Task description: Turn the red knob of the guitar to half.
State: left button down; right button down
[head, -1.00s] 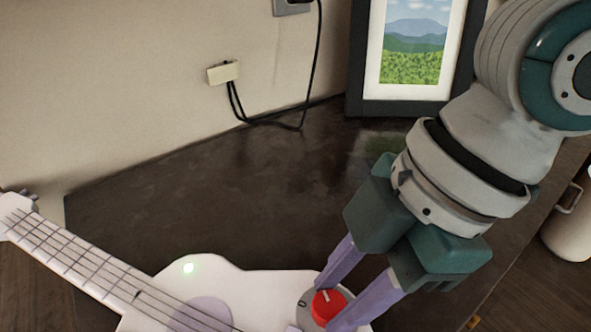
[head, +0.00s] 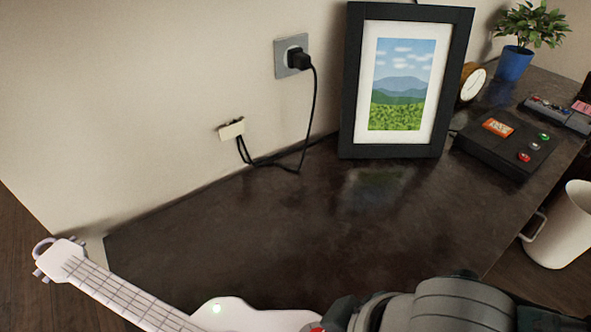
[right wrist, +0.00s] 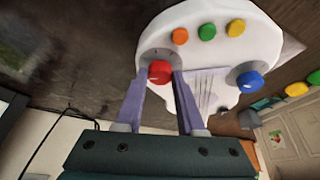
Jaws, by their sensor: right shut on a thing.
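The white guitar (head: 248,316) lies at the bottom of the head view, its neck (head: 115,292) pointing left. Its red knob (right wrist: 160,72) shows in the right wrist view, on a grey dial plate (right wrist: 149,58) on the white body (right wrist: 262,45). My right gripper (right wrist: 161,78) has its two purple fingers on either side of the red knob and is shut on it. In the head view my right gripper and arm hide most of the knob and body; only a sliver of red shows. The knob's pointer cannot be read. My left gripper is not in view.
Orange, green and yellow knobs and a blue knob (right wrist: 250,82) sit on the guitar near the red one. A framed picture (head: 405,80), a dark box with buttons (head: 505,142) and a white mug (head: 562,228) stand around. The dark tabletop (head: 300,220) behind the guitar is clear.

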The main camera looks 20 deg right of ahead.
jog(key=m, duration=0.1)
jog(key=m+p, duration=0.1)
jog(key=m+h+p, duration=0.1)
jog(key=shift+s+a+r+m+t, duration=0.1)
jog(key=shift+s+a+m+t, duration=0.05)
jog(key=shift+a+m+t, duration=0.15)
jog(key=shift+m+h+p, duration=0.35)
jog(key=shift+m+h, duration=0.35)
jog(key=shift+m, duration=1)
jog(key=c, duration=0.5)
grip_release()
